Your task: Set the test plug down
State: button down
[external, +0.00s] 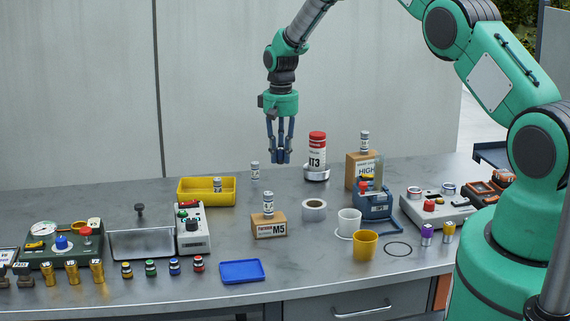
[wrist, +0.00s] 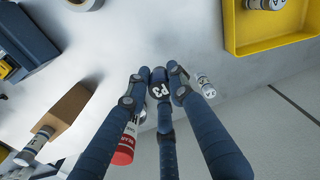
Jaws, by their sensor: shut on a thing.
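My gripper (external: 280,160) hangs above the back middle of the grey bench, fingers pointing down and drawn together. In the wrist view the fingertips (wrist: 162,80) close around a small dark piece marked P3, the test plug (wrist: 163,91). The fingers cover most of it, and in the external view I cannot make it out. The plug is held clear of the bench, left of the red-capped canister (external: 317,155) and right of a small grey-white vial (external: 255,171). That vial also shows in the wrist view (wrist: 205,86).
A yellow tray (external: 187,200) holding a vial is to the left. A wooden M5 block (external: 269,230) with a vial on top stands in front, beside a tape roll (external: 314,210). A taller box (external: 357,174) stands right. Bare bench lies between. A blue tray (external: 242,271) is near the front edge.

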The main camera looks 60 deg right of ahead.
send_over(281, 196)
jog(key=shift+w+d+f, duration=0.1)
jog(key=shift+w+f, duration=0.05)
jog(key=shift+f, duration=2.75)
jog(key=shift+f+p, duration=0.4)
jog(key=shift+f, duration=1.7)
jog(key=shift+f, duration=0.15)
jog(key=c, duration=1.5)
grip_release()
jog(key=shift+r+b, duration=0.5)
jog(key=shift+r, duration=5.7)
